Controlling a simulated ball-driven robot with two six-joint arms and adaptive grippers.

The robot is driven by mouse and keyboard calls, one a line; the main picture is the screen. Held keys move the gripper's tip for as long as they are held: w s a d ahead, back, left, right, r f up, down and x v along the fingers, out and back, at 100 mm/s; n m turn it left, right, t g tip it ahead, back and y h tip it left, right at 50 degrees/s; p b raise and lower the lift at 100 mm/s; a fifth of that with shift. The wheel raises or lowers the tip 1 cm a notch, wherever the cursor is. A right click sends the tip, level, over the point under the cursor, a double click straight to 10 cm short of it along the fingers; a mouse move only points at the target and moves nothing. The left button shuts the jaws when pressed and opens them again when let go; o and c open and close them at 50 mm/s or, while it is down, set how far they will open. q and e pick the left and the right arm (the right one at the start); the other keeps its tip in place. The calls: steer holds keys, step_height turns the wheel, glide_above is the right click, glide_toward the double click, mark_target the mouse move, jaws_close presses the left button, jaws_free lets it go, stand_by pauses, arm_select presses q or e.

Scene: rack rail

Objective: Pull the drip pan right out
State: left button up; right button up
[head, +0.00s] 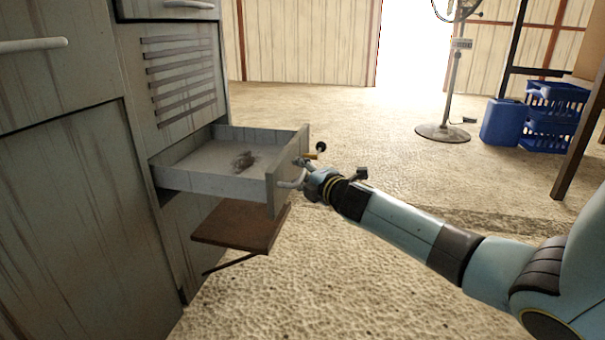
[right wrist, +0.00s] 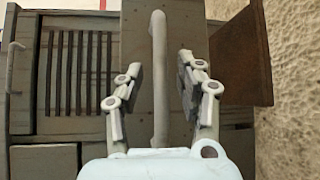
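The drip pan (head: 215,184) is a grey drawer-like tray standing part-way out of the grey cabinet, with its front panel facing right. A pale bar handle (head: 289,184) is on that front; it also shows upright in the right wrist view (right wrist: 159,75). My right gripper (head: 304,172) is at the handle. In the right wrist view its two fingers (right wrist: 159,66) stand on either side of the bar with gaps between, so it is open. A small dark clump (head: 243,160) lies in the pan. My left gripper is not in view.
The cabinet (head: 75,210) stands at the left. A brown shelf (head: 240,227) sticks out under the pan. A fan stand (head: 447,95), a blue jug (head: 503,123) and blue crates (head: 553,115) stand at the back right. The floor right of the pan is clear.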

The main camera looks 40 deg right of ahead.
steer(key=s+a+r, duration=0.1)
steer(key=s, duration=1)
steer(key=shift+s+r, duration=0.35)
steer(key=shift+s, duration=0.05)
